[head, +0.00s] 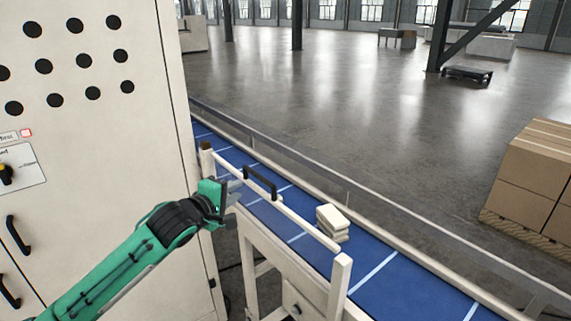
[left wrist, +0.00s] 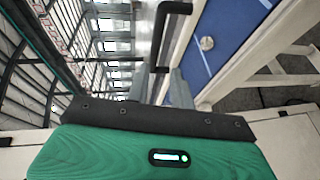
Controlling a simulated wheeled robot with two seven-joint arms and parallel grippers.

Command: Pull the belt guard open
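The belt guard is a low frame with a pale rail (head: 300,222) along the near side of the blue conveyor belt. A black bar handle (head: 260,182) stands on the rail. It also shows in the left wrist view (left wrist: 161,30), ahead of the fingers. My left gripper (head: 237,184) is just left of the handle, with its grey fingers pointing at it. In the left wrist view the two fingers (left wrist: 160,84) stand apart, with the handle's lower end near the gap. I see no grip on the handle. My right gripper is not in view.
A tall cream cabinet (head: 95,120) with black holes and handles stands at the left. Pale blocks (head: 332,222) are stacked on the blue belt (head: 380,265). Brown cartons (head: 535,175) stand at the right. The floor beyond the conveyor is largely clear.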

